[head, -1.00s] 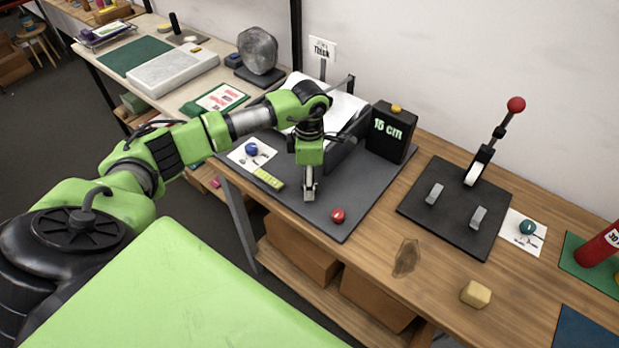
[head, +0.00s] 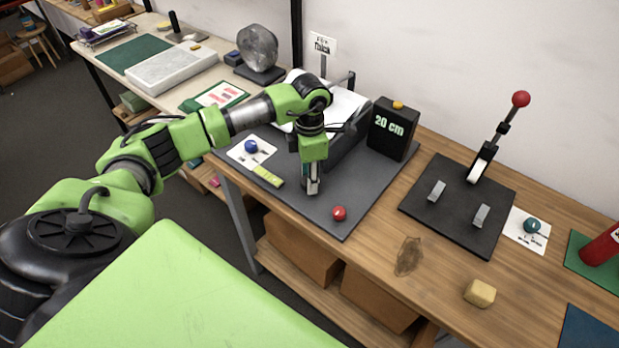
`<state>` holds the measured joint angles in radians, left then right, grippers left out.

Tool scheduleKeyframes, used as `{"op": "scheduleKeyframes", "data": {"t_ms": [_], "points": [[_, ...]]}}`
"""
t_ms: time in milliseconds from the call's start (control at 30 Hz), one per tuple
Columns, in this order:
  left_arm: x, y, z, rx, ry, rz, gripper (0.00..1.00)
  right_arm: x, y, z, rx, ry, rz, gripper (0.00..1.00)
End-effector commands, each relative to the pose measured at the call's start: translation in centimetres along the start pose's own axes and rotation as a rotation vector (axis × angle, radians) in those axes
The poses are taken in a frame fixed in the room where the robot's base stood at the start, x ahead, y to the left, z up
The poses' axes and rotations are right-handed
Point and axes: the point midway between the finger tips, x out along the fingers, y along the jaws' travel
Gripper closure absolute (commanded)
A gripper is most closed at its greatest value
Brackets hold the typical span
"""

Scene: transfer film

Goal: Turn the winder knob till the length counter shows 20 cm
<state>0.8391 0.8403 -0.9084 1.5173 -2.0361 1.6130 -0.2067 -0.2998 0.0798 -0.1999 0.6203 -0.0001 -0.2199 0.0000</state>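The length counter (head: 390,126) is a black box with a yellow button on top, and its green digits read 20 cm. It stands at the back right of the dark winder board (head: 360,190). My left gripper (head: 312,190) points down over the front part of that board, left of a red ball-shaped knob (head: 339,213) and apart from it. I cannot make out a winder knob for certain; the gripper and arm hide part of the winder. Whether the fingers hold anything is too small to tell. My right gripper is out of view.
A yellow-green strip (head: 267,176) and a card with a blue ball (head: 251,148) lie left of the gripper. To the right stands a black plate with a red-topped lever (head: 520,99). A yellow block (head: 480,293) lies on open wooden tabletop.

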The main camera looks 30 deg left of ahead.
Motion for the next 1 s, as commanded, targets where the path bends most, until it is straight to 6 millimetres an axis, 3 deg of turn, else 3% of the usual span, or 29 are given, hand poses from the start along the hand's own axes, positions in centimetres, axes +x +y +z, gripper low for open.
{"op": "scheduleKeyframes", "data": {"t_ms": [100, 133, 200, 633, 767, 1000], "points": [[-0.1, 0.0, 0.1, 0.001, -0.003, 0.001, 0.89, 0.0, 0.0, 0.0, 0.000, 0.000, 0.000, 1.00], [-0.1, 0.0, 0.1, 0.002, -0.003, 0.001, 0.65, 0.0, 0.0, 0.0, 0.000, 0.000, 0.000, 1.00], [-0.1, 0.0, 0.1, 0.002, -0.003, 0.001, 0.51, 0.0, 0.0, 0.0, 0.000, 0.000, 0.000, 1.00], [-0.8, 0.1, 0.1, 0.003, -0.003, 0.002, 0.51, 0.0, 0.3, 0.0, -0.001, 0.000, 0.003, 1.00], [-2.8, 0.1, 0.1, 0.004, -0.004, 0.004, 0.51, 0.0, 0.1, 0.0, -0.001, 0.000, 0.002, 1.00], [-8.1, 0.1, 0.1, 0.004, -0.005, 0.005, 0.51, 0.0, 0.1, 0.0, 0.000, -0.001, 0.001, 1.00]]}}
